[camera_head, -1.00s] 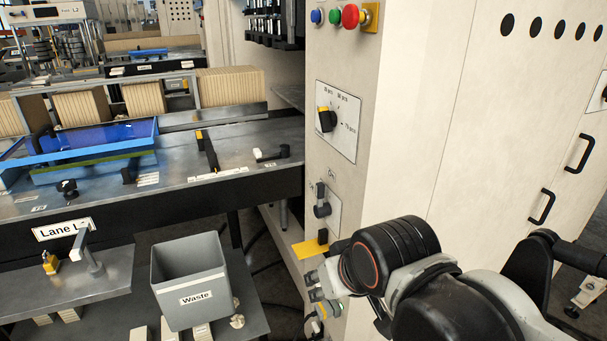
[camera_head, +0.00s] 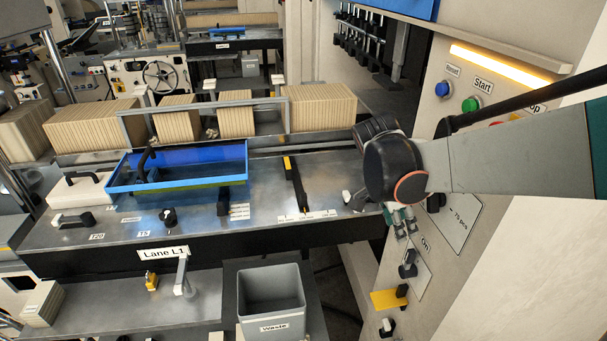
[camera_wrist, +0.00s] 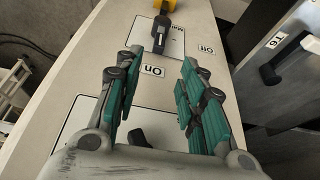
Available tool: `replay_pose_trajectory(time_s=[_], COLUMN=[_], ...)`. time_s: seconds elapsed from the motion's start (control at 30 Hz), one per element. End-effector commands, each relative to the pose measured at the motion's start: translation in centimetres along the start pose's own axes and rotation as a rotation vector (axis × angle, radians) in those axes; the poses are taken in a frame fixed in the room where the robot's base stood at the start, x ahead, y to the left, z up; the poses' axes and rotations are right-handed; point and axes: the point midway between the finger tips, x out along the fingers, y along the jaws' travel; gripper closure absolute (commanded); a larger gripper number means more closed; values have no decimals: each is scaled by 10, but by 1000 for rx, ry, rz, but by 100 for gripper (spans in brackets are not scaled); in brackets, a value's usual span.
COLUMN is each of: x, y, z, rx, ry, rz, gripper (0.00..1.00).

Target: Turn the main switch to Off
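The main switch (camera_head: 408,265) is a dark lever on a pale plate on the cream cabinet's side, below an "On" label. In the wrist view its lever (camera_wrist: 160,38) points toward the "On" label (camera_wrist: 152,71); the "Off" label (camera_wrist: 207,50) is off to the right. My gripper (camera_wrist: 162,64) is open, with nothing between its teal fingers. The lever shows beyond the fingertips, apart from them. In the head view my gripper (camera_head: 401,222) hangs in front of the panel, above and slightly left of the switch. My wrist hides part of the panel.
A black selector knob (camera_wrist: 140,137) sits between the finger bases in the wrist view. A yellow tab (camera_head: 387,300) projects below the switch. Blue (camera_head: 442,89) and green (camera_head: 471,104) buttons are above. The steel lane table (camera_head: 330,185) stands close on the left.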

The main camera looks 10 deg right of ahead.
Motion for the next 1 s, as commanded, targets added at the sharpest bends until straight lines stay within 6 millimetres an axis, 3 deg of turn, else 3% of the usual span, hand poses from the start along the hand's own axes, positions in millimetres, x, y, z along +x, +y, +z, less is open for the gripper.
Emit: replay_pose_trajectory(time_s=[0.17,0.7,1.0], x=[8,106,136], y=[-3,-2,-1], z=[-2,-2,-2], rx=[34,32,30], ry=[7,6,6], rz=[13,12,11], gripper=[63,63,63])
